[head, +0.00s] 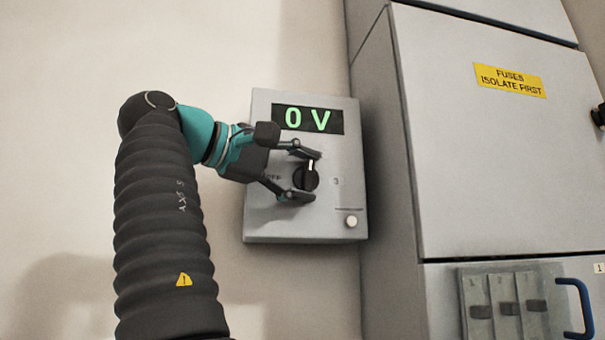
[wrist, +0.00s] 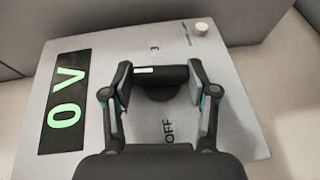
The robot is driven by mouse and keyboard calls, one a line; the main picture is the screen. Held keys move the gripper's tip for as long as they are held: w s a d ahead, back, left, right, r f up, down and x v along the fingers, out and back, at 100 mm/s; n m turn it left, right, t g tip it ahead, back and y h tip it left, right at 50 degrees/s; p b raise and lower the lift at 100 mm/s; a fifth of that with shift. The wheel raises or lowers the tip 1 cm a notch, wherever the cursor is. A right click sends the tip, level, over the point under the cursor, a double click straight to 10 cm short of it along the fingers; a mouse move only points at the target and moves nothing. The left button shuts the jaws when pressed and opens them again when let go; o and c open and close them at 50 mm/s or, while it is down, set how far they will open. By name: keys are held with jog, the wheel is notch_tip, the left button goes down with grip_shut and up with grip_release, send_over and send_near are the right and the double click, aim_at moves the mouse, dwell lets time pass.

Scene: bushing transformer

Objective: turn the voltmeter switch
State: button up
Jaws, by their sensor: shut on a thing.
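The voltmeter switch is a black round knob (head: 307,179) with a raised bar on a grey panel box (head: 272,222). The knob also shows in the wrist view (wrist: 165,76). A white mark on its bar points up toward the display in the head view. The green display (head: 308,119) reads 0 V. My gripper (head: 306,177) comes from the left, with one finger above and one below the knob. In the wrist view my gripper (wrist: 160,79) is shut on the bar, a finger at each end. "OFF" (wrist: 169,131) and "3" (wrist: 154,49) are printed on opposite sides of the knob.
A small pale button (head: 351,221) sits low right on the box. A tall grey cabinet (head: 480,150) with a yellow fuse label (head: 510,80) stands right beside it. A blue handle (head: 578,308) is at lower right. The wall left of the box is bare.

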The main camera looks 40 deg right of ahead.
jog(key=shift+r, duration=0.1)
dwell(0.3)
jog(key=o, duration=1.2)
jog(key=shift+c, duration=0.2)
jog(key=shift+r+h, duration=0.1)
jog(key=shift+h, duration=0.3)
jog(key=shift+f+n+h, duration=0.3)
jog(key=shift+n+h, duration=0.2)
jog(key=shift+h, duration=0.2)
